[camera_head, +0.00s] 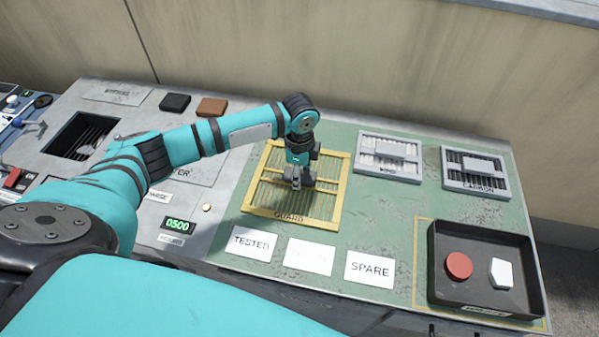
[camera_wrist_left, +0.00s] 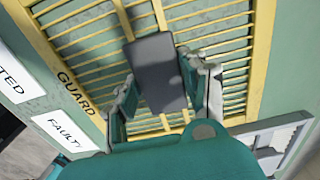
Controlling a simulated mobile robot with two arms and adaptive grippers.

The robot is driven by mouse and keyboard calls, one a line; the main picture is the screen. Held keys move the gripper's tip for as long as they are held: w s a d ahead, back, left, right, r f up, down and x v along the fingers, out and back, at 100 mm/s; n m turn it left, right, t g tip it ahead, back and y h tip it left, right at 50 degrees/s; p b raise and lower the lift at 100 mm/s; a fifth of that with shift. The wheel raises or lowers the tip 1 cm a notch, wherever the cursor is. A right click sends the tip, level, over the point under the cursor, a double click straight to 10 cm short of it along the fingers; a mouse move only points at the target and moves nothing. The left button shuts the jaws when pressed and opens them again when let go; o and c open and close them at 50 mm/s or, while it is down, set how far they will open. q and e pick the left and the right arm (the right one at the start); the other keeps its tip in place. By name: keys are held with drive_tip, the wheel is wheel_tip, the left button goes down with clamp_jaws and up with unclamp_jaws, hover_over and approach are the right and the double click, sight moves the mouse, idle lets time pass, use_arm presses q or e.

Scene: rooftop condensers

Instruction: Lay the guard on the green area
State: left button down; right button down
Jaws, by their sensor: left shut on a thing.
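The guard (camera_head: 270,195) is a yellow barred grille with the word GUARD along its front rim. It is over the left part of the green area (camera_head: 385,222), looking nearly flat; I cannot tell whether it touches the surface. My left gripper (camera_head: 298,180) comes down on its middle. In the left wrist view, the fingers (camera_wrist_left: 160,85) are shut on the guard's dark grey handle block (camera_wrist_left: 157,62), and the yellow bars of the guard (camera_wrist_left: 75,45) spread out behind. The gripper hides part of the guard's centre. My right gripper is not in view.
A pale grille (camera_head: 389,157) and a dark grille marked CARBON (camera_head: 475,173) lie at the back right. A black tray (camera_head: 440,250) with a red disc and a white hexagon stands front right. White labels, including SPARE (camera_head: 370,269), line the front. Bare green lies between.

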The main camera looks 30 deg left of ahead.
use_arm(q)
drive_tip(key=c, duration=0.7)
unclamp_jaws()
drive_tip(key=shift+r, duration=0.1)
wheel_tip(320, 180, up, 12)
